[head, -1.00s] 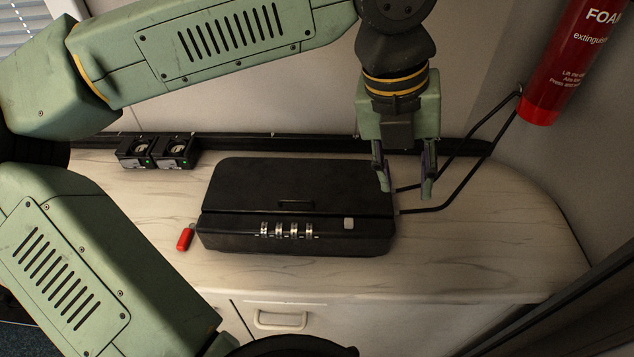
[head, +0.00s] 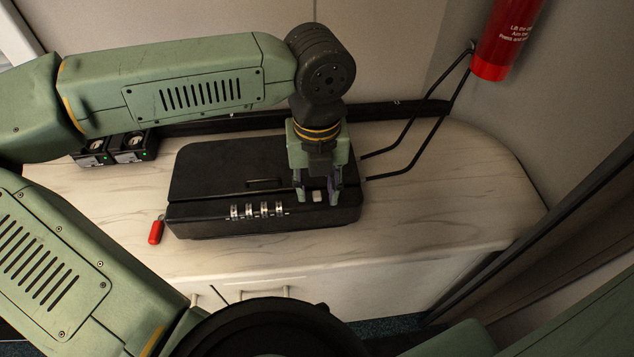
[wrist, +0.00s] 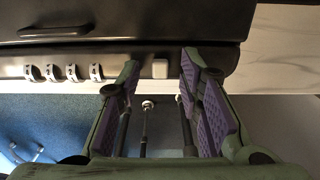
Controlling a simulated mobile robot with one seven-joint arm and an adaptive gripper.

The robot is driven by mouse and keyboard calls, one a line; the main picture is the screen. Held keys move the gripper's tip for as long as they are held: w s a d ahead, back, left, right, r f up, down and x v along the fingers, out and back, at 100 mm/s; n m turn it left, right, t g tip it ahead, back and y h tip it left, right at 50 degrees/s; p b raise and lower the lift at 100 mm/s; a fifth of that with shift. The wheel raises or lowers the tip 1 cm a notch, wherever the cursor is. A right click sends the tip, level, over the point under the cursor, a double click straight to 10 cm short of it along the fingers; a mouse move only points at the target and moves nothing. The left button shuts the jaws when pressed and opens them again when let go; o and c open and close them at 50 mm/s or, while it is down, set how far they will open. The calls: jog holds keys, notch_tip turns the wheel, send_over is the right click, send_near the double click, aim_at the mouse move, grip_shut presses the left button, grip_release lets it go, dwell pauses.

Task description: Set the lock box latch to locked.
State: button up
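The black lock box (head: 225,165) lies closed on the counter, with a row of several metal number wheels (head: 257,210) along its front. A small pale square latch (head: 317,196) sits on the front part, right of the wheels. It also shows in the wrist view (wrist: 160,68), close ahead between the fingers. My gripper (head: 319,200) is directly over the latch with its fingers apart, one on each side, and nothing is held. In the wrist view the purple finger pads (wrist: 158,95) are clearly separated. I cannot tell whether the fingertips touch the box.
A red fob (head: 156,232) lies at the box's left front corner. Two black devices (head: 132,148) stand behind at the left. A bent black rod (head: 415,150) and a red extinguisher (head: 500,45) are at the right. The counter (head: 450,200) right of the box is clear.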

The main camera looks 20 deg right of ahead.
jog(key=shift+f, duration=0.1)
jog(key=shift+c, duration=0.4)
grip_shut()
dwell(0.5)
